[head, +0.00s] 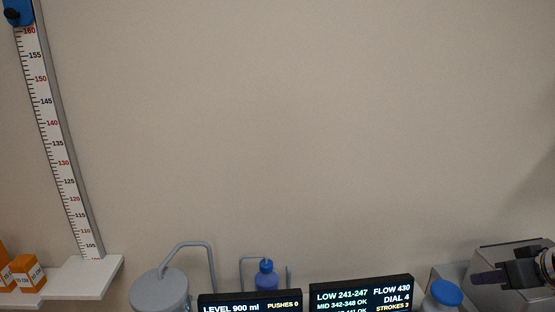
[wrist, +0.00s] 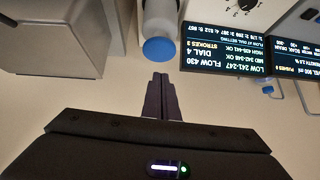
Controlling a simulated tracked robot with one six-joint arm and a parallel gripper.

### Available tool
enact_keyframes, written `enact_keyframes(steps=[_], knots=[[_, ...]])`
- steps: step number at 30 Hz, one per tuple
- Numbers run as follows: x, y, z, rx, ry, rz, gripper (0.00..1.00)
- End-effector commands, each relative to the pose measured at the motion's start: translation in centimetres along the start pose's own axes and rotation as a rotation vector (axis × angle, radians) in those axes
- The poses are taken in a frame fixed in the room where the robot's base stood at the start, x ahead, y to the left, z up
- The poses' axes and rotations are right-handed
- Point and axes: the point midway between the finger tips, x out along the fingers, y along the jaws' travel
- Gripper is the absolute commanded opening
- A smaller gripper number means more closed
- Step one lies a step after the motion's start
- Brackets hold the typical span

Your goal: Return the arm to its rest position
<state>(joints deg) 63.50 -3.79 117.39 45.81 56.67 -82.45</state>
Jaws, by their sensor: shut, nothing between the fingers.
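My gripper (wrist: 161,97) shows in the wrist view with its two dark fingers together and nothing between them. In the head view my gripper (head: 476,278) is at the lower right edge, in front of a grey metal box. The same blue cap (wrist: 159,49) is just beyond the fingertips in the wrist view; I cannot tell the gap in depth.
Two dark display panels (head: 362,294) (head: 250,302) stand at bottom centre. A height scale (head: 55,130) is on the otherwise bare wall.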

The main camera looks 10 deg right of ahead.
Motion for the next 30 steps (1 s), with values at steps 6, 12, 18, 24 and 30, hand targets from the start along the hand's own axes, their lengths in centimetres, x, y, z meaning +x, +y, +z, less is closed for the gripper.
enact_keyframes(steps=[6, 12, 18, 24, 30], knots=[[1.0, -5.2, -1.0, -0.010, -0.054, -0.031, 0.00], [1.8, -11.2, -1.2, -0.017, -0.119, -0.052, 0.00], [2.0, -16.7, -0.8, -0.025, -0.175, -0.056, 0.00], [1.6, -21.7, 0.4, -0.036, -0.218, -0.049, 0.00], [1.0, -26.1, 2.2, -0.049, -0.248, -0.034, 0.00]])
